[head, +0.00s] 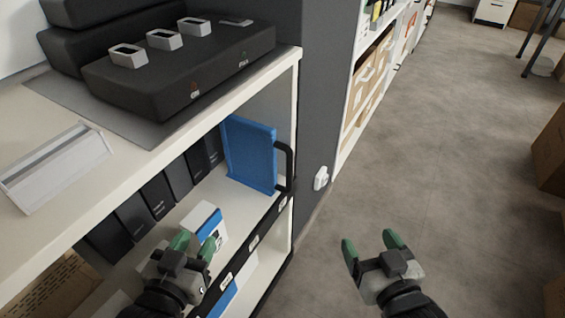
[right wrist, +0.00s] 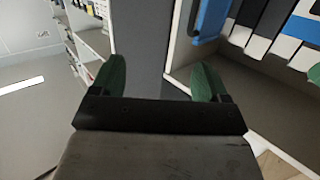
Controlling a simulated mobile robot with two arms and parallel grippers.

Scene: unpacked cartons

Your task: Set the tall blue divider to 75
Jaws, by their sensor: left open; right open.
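The tall blue divider (head: 251,155) stands upright at the right end of the shelf compartment, with a black handle (head: 284,166) on its front edge. A blue panel, likely the same divider, shows at the top of the right wrist view (right wrist: 211,18). A dark rail with small white labels (head: 253,243) runs along the shelf's front edge; its numbers are too small to read. My left gripper (head: 194,243) is open at the shelf front, left of the divider and apart from it. My right gripper (head: 371,245) is open and empty over the floor, right of the shelf.
Several black binders (head: 157,195) stand at the back of the compartment, left of the divider. A white and blue box (head: 204,222) is close to my left gripper. A black device (head: 180,72) sits on the shelf top.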

